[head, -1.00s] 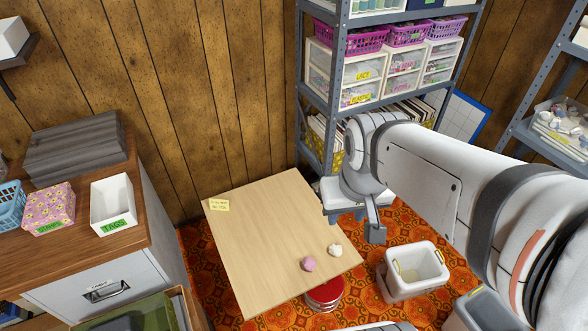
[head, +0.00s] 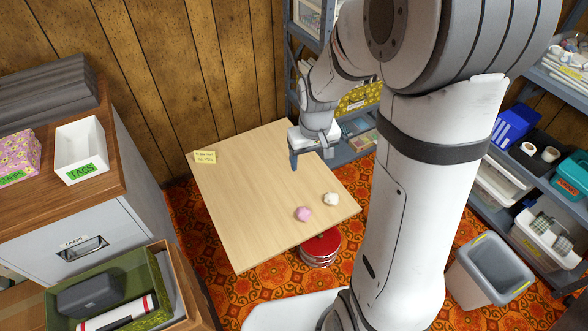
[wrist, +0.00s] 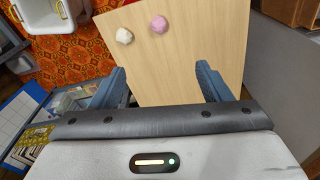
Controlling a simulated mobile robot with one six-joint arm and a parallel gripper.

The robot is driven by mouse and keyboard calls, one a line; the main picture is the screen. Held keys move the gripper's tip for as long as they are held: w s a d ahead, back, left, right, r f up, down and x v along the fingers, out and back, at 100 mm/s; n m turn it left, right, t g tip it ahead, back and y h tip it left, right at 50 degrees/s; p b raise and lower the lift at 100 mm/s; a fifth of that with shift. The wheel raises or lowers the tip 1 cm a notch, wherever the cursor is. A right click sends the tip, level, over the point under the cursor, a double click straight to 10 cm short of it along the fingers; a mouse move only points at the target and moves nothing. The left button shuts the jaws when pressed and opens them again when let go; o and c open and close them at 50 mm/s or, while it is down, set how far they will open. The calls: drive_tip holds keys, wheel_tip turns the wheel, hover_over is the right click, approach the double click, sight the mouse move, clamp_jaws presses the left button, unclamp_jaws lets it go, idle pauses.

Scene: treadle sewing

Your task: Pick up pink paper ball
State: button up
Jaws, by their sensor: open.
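The pink paper ball (head: 303,214) lies on the light wooden tabletop (head: 250,190), near its front right edge. A white paper ball (head: 331,199) lies just to its right, a small gap apart. In the wrist view the pink ball (wrist: 159,24) is right of the white ball (wrist: 124,36), both beyond my fingertips. My gripper (head: 300,160) hangs over the right back part of the table, away from both balls. In the wrist view my gripper (wrist: 160,82) has its two blue-grey fingers wide apart, with nothing between them.
A yellow note (head: 205,157) lies at the table's back left corner. A red-topped round tin (head: 320,246) stands below the front edge. Most of the tabletop is clear.

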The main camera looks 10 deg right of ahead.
drive_tip(key=w+f+b, duration=0.2)
drive_tip(key=f+b, duration=0.1)
drive_tip(key=f, duration=0.6)
drive_tip(key=w+f+b, duration=0.2)
drive_tip(key=w+f, duration=0.1)
drive_tip(key=f, duration=0.6)
drive_tip(key=n+g+b, duration=0.1)
drive_tip(key=b, duration=0.3)
hover_over(304, 210)
drive_tip(key=f, duration=1.1)
drive_tip(key=shift+a, duration=0.35)
drive_tip(key=f, duration=0.2)
drive_tip(key=f+b, duration=0.1)
drive_tip(key=f, duration=0.2)
drive_tip(key=shift+d+f+b, duration=0.25)
drive_tip(key=shift+f+b, duration=0.05)
drive_tip(key=shift+f, duration=0.1)
drive_tip(key=shift+s, duration=0.1)
drive_tip(key=shift+c, duration=0.3)
drive_tip(key=c, duration=1)
